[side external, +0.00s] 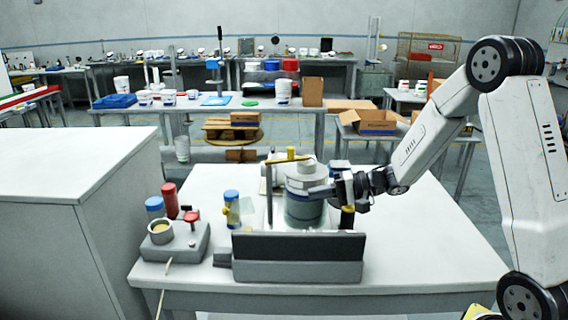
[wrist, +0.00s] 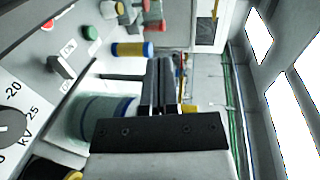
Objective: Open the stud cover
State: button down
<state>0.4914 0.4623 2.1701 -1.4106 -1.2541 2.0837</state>
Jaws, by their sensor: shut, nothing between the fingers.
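My gripper (side external: 314,191) is in front of the upper part of a wide translucent cylinder (side external: 304,214) with a blue band and a grey top. Its fingers (wrist: 160,66) look closed together and empty in the wrist view. The cylinder also shows in the wrist view (wrist: 104,112), just left of the fingers. I cannot tell for sure which part is the stud cover, or whether the fingers touch the cylinder.
A dark panel (side external: 298,246) stands in front of the cylinder. A yellow bar (side external: 288,159) is behind it. A blue-capped yellow jar (side external: 231,209) and a grey box with a red knob (side external: 177,242) stand left. The white table (side external: 420,240) is clear at right.

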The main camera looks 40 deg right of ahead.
send_near(239, 204)
jog(key=x, duration=0.5)
jog(key=shift+f, duration=0.1)
dwell(0.4)
jog(key=shift+w+a+r+g+h, duration=0.2)
jog(key=shift+a+r+g+h, duration=0.05)
jog(key=shift+r+g+h, duration=0.15)
dwell(0.6)
jog(key=shift+w+a+r+g+h, duration=0.4)
jog(key=shift+w+a+g+h, duration=0.15)
jog(key=shift+g+h, duration=0.15)
jog(key=shift+w+a+r, duration=0.15)
jog(key=shift+w+a, duration=0.3)
jog(key=shift+w+a+r, duration=0.2)
jog(key=shift+w+a, duration=0.3)
jog(key=shift+r, duration=0.15)
jog(key=shift+r, duration=0.7)
